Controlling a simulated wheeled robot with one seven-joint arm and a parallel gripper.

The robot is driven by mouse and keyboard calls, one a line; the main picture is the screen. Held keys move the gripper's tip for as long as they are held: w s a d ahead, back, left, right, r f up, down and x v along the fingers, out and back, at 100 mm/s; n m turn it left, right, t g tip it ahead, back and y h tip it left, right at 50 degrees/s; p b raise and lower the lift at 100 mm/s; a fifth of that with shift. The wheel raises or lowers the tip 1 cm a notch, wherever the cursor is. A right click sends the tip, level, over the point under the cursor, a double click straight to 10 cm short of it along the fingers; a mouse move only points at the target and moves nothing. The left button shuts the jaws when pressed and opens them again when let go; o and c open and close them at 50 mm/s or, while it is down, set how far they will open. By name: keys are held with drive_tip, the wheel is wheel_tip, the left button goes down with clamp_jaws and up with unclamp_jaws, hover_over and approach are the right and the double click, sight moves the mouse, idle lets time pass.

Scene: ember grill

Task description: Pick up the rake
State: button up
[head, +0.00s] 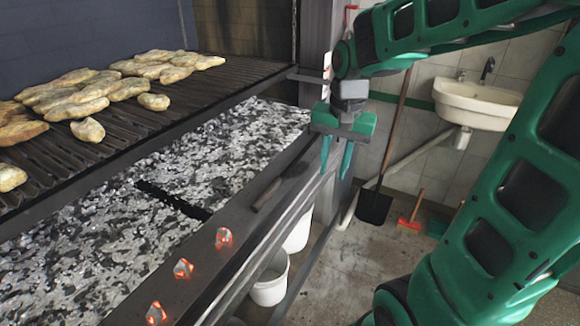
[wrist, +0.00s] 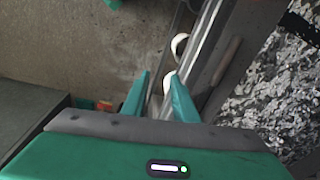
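My gripper (head: 334,172) points down with its two green fingers apart, over the right edge of the grill's front ledge. It is open and empty, and also shows in the wrist view (wrist: 158,80). A short dark brown handle (head: 284,181) lies on the ledge, left of and below my gripper; it may be the rake's. It also shows in the wrist view (wrist: 227,60), right of the fingers and apart from them. A dark bar (head: 172,201) lies across the ash bed. I cannot tell whether it is the rake's head or joins the handle.
Three glowing embers (head: 183,268) sit on the front ledge. Flatbreads (head: 82,97) lie on the raised grate (head: 150,111). White buckets (head: 270,282) stand below the ledge. A shovel (head: 374,206) leans by the wall, near a red-headed tool (head: 409,223) and sink (head: 478,104).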

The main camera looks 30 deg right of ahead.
drive_tip(key=m+y, duration=0.1)
drive_tip(key=m, duration=0.1)
approach(273, 185)
drive_tip(key=f, duration=0.3)
drive_tip(key=shift+a+f+t, duration=0.25)
drive_tip(key=shift+t, duration=0.05)
drive_tip(key=shift+w+a+f, duration=0.1)
drive_tip(key=shift+w+f, duration=0.05)
drive_tip(key=shift+f, duration=0.85)
drive_tip(key=shift+w+f, duration=0.15)
drive_tip(key=shift+f, duration=0.8)
drive_tip(key=shift+w+a+f, duration=0.1)
drive_tip(key=shift+w+f, duration=0.05)
drive_tip(key=shift+f, duration=0.85)
clamp_jaws()
